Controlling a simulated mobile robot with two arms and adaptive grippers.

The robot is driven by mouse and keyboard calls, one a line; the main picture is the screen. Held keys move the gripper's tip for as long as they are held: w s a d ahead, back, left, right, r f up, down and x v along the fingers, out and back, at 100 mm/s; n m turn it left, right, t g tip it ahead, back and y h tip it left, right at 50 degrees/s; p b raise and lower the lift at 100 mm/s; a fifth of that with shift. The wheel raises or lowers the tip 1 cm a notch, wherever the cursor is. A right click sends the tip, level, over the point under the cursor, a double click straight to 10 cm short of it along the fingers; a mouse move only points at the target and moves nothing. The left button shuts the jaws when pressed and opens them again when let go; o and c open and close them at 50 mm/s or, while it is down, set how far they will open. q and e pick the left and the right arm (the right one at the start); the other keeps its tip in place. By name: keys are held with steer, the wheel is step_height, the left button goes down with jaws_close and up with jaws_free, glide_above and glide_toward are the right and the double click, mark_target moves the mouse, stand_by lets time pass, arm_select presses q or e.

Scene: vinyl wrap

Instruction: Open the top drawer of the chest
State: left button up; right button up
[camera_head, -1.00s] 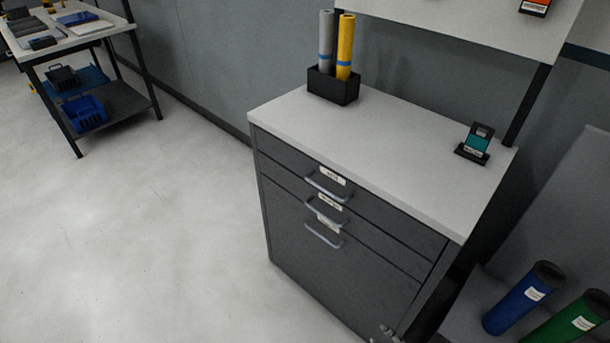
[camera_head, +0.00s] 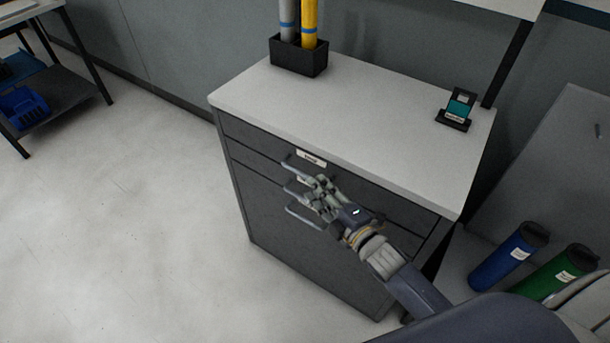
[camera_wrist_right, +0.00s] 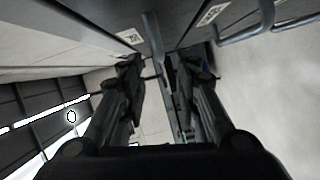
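The dark grey chest (camera_head: 300,255) has a white top and stacked drawers with grey bar handles. Its top drawer (camera_head: 250,137) looks shut, flush with the front. The top handle (camera_head: 296,167) lies just below a white label. My right gripper (camera_head: 312,188) is in front of the handles and partly hides them. In the right wrist view, the two fingers of this gripper (camera_wrist_right: 160,88) stand apart, with a handle bar (camera_wrist_right: 153,35) running between them. I cannot tell whether they touch it. My left gripper is not in view.
On the chest top stand a black box (camera_head: 298,56) with a grey and a yellow roll, and a small teal-fronted device (camera_head: 458,108). Blue (camera_head: 508,257) and green (camera_head: 560,275) rolls are at the right. The floor left of the chest is clear.

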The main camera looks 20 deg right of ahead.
steer(key=x, duration=0.6)
jaws_close()
